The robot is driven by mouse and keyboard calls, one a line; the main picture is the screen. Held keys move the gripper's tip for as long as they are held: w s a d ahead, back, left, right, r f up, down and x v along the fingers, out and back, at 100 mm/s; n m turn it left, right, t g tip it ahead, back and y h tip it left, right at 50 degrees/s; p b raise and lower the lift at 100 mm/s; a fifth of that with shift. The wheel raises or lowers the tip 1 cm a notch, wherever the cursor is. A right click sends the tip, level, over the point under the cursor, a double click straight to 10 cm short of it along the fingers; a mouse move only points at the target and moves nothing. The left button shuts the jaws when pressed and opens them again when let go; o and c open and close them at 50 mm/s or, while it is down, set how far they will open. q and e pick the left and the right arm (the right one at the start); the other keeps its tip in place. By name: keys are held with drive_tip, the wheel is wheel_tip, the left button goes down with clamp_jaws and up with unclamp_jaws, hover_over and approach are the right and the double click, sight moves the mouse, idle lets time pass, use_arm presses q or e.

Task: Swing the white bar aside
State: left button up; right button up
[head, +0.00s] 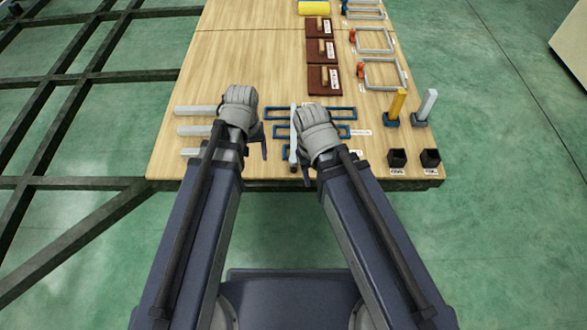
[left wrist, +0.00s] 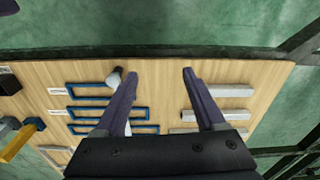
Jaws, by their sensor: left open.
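A slim white bar (head: 293,150) stands over the left ends of the blue frames, close beside my right gripper. In the left wrist view the white bar (left wrist: 127,128) shows partly behind one finger. My left gripper (head: 243,138) is over the table between the short white bars and the blue frames. In the left wrist view my left gripper (left wrist: 160,76) is open, with bare wood between its fingers. My right gripper (head: 310,158) is above the blue frames; its fingers are mostly hidden, so I cannot tell whether it touches the bar.
Several short white bars (head: 194,131) lie at the table's left. Blue frames (head: 340,113) lie at centre right. Yellow (head: 397,104) and grey (head: 429,104) posts and black cups (head: 397,158) stand at the right. The wooden table (head: 240,60) is clear at far left.

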use_arm(q)
drive_tip(key=w+d+f+n+b, duration=0.3)
drive_tip(key=w+d+f, duration=0.1)
drive_tip(key=w+f, duration=0.15)
drive_tip(key=n, duration=0.4)
hover_over(294, 159)
drive_tip(key=shift+a+f+b, duration=0.25)
drive_tip(key=shift+a+b, duration=0.05)
drive_tip(key=shift+a, duration=0.1)
drive_tip(key=shift+d+n, duration=0.35)
drive_tip(key=shift+n, duration=0.05)
use_arm(e)
wheel_tip(294, 159, down, 6)
use_arm(q)
drive_tip(key=shift+f, duration=0.1)
wheel_tip(294, 159, down, 8)
drive_tip(key=b, duration=0.8)
drive_tip(key=shift+r, duration=0.2)
use_arm(e)
wheel_tip(294, 159, down, 8)
drive_tip(key=shift+r, duration=0.15)
use_arm(q)
clamp_jaws()
